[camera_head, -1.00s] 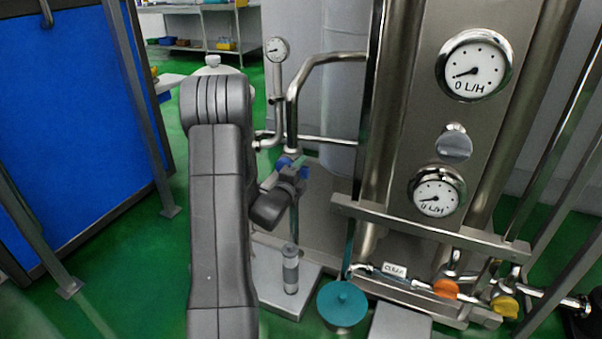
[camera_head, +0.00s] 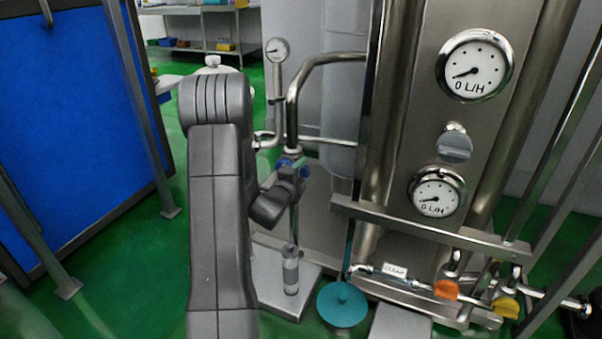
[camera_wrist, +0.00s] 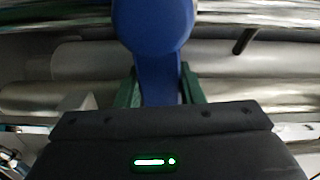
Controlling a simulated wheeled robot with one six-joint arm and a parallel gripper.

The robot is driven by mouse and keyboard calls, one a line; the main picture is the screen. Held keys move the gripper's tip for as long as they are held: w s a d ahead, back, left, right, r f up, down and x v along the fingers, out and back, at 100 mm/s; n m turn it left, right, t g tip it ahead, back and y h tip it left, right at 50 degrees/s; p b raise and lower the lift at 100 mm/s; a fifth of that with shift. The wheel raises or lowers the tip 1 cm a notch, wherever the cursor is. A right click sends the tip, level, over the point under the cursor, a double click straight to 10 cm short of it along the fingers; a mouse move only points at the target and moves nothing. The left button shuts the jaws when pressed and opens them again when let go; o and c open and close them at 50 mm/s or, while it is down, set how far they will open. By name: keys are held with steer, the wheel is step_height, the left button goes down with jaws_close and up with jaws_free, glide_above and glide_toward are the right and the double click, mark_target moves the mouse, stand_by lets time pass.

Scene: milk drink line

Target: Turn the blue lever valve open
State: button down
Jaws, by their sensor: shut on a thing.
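The blue lever valve (camera_wrist: 153,28) fills the top middle of the wrist view, with its blue handle running down between my jaws. My gripper (camera_wrist: 160,90) has a green finger on each side of the handle and is shut on it. In the head view a bit of the blue lever (camera_head: 290,163) shows on the upright pipe, just above the end of my gripper (camera_head: 294,172). My wrist and arm hide part of the valve there, so the lever's exact angle is hard to tell.
A steel panel with round gauges (camera_head: 474,66) stands to the right. Below it are an orange knob (camera_head: 446,289), a yellow knob (camera_head: 506,306) and a teal round disc (camera_head: 342,304). A small gauge (camera_head: 277,50) stands behind my arm. A blue panel (camera_head: 75,120) is on the left.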

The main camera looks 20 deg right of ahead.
mark_target(283, 160)
steer(key=r+n, duration=0.1)
steer(key=n, duration=0.1)
steer(key=r+n, duration=0.1)
steer(key=n, duration=0.1)
steer(key=shift+w+a, duration=0.15)
steer(key=shift+w, duration=0.05)
steer(key=n, duration=0.1)
steer(key=r+n, duration=0.1)
steer(key=n, duration=0.1)
steer(key=w+a+r+n, duration=0.1)
steer(key=shift+n+p, duration=0.3)
steer(key=shift+p, duration=0.05)
steer(key=n, duration=0.1)
steer(key=w+n+p, duration=0.1)
steer(key=n, duration=0.1)
steer(key=a+r+n+p, duration=0.1)
steer(key=shift+w+a+n, duration=0.1)
steer(key=shift+w+n, duration=0.15)
steer(key=shift+n, duration=0.05)
steer(key=shift+w+a+r+n+p, duration=0.1)
steer(key=shift+w+a+n+p, duration=0.1)
steer(key=shift+n+p, duration=0.25)
steer(key=shift+w+a+r+n+p, duration=0.1)
steer(key=shift+w+a+n+p, duration=0.1)
steer(key=shift+n, duration=0.45)
steer(key=shift+w+a+f+n+p, duration=0.1)
steer(key=shift+w+a+n+p, duration=0.25)
steer(key=shift+n, duration=0.45)
steer(key=shift+d, duration=0.1)
